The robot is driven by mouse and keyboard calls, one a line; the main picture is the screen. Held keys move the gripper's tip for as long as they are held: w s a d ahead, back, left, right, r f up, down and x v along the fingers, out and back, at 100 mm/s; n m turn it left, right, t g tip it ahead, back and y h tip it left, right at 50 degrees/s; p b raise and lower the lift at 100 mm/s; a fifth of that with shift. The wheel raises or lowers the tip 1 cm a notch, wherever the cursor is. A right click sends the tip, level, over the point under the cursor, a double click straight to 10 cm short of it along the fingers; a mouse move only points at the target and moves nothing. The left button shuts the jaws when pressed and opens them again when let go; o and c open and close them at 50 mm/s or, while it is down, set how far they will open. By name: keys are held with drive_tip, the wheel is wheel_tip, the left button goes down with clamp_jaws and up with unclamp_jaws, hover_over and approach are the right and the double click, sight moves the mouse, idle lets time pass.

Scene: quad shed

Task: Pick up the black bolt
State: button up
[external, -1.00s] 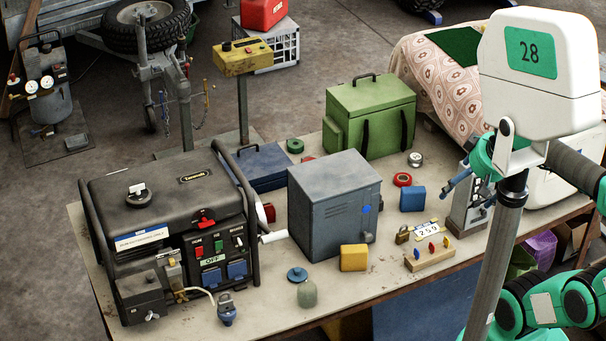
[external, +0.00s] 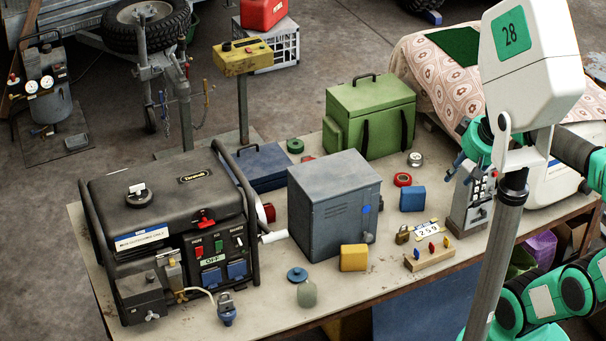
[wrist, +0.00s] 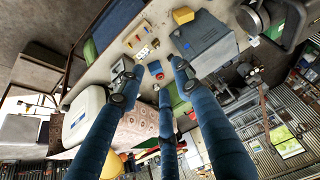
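I cannot make out a black bolt in either view; it is hidden or too small to tell. In the external view my gripper (external: 463,150) shows only in part, its blue fingers above the grey keypad stand (external: 467,206) at the table's right, with my head and column in front. The worktable (external: 275,320) lies beyond the fingertips there.
A generator (external: 170,225), grey cabinet (external: 325,210), green box (external: 370,115), yellow block (external: 353,257), blue block (external: 412,199), red tape roll (external: 402,179) and padlock (external: 402,234) stand on the table. A white cooler (external: 558,180) is at right. Some tabletop between them is bare.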

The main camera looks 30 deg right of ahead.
drive_tip(key=w+n+g+p, duration=0.2)
drive_tip(key=w+n+p, duration=0.2)
drive_tip(key=w, duration=3.6)
drive_tip(key=w+f+n+g+p, duration=0.1)
drive_tip(key=w+f+p, duration=0.1)
drive_tip(key=w+f, duration=1.25)
drive_tip(key=w+f+n+p, duration=0.1)
drive_tip(key=w+f, duration=0.4)
drive_tip(key=f, duration=0.4)
drive_tip(key=w+d+f+g+y+p, duration=0.1)
drive_tip(key=w+f, duration=0.5)
drive_tip(key=f, duration=0.3)
drive_tip(key=shift+w+f+n, duration=0.2)
drive_tip(key=shift+n, duration=0.2)
drive_tip(key=shift+f, duration=0.15)
drive_tip(key=shift+w+a+f, duration=0.15)
drive_tip(key=shift+w+f, duration=0.05)
drive_tip(key=shift+f, duration=1.2)
drive_tip(key=shift+w+a+f, duration=0.1)
drive_tip(key=shift+w+f, duration=0.05)
drive_tip(key=shift+f, duration=1.2)
drive_tip(key=shift+w+a+f, duration=0.15)
drive_tip(key=shift+w+f, duration=0.05)
drive_tip(key=shift+f, duration=1.2)
drive_tip(key=shift+f, duration=0.1)
